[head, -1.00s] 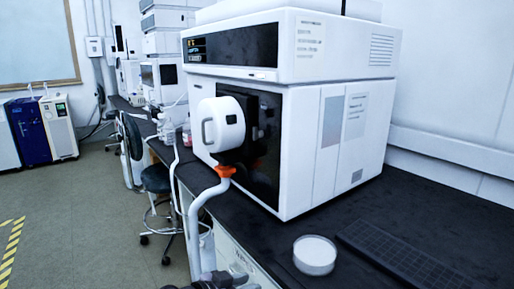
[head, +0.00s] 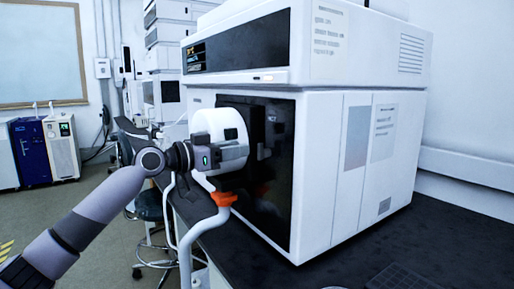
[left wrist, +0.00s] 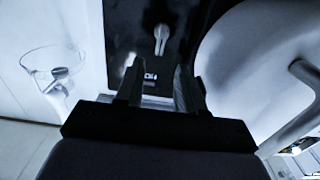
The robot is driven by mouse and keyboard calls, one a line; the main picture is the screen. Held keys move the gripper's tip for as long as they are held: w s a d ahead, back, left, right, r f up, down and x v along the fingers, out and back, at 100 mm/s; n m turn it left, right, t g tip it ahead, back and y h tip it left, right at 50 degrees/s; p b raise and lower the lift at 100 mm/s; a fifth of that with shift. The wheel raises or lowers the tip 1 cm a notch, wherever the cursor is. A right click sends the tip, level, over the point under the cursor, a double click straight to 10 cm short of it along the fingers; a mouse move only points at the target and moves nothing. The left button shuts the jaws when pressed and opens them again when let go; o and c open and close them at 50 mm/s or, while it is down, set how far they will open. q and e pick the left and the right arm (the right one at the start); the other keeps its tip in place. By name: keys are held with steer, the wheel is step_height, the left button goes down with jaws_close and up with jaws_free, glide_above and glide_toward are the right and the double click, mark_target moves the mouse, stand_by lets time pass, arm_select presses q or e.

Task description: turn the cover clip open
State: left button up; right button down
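The round white cover (head: 222,126) stands out from the black front panel (head: 272,150) of the large white instrument. My left gripper (head: 238,158) is at the cover's near side, its fingers pointing toward the black panel. In the left wrist view the two fingers (left wrist: 160,88) are apart, with a gap between them. The white cover (left wrist: 255,55) and its handle (left wrist: 304,72) fill the right side there. A small pale lever-like shape (left wrist: 161,40) shows on the dark panel beyond the fingertips; I cannot tell for sure whether it is the clip. My right gripper is out of view.
An orange collar (head: 222,198) joins a white pipe (head: 190,240) below the cover. A stool (head: 150,205) stands at the left.

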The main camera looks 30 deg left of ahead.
mark_target(258, 146)
arm_select(q)
steer(key=shift+p+x, duration=0.65)
steer(key=shift+x, duration=2.5)
jaws_close()
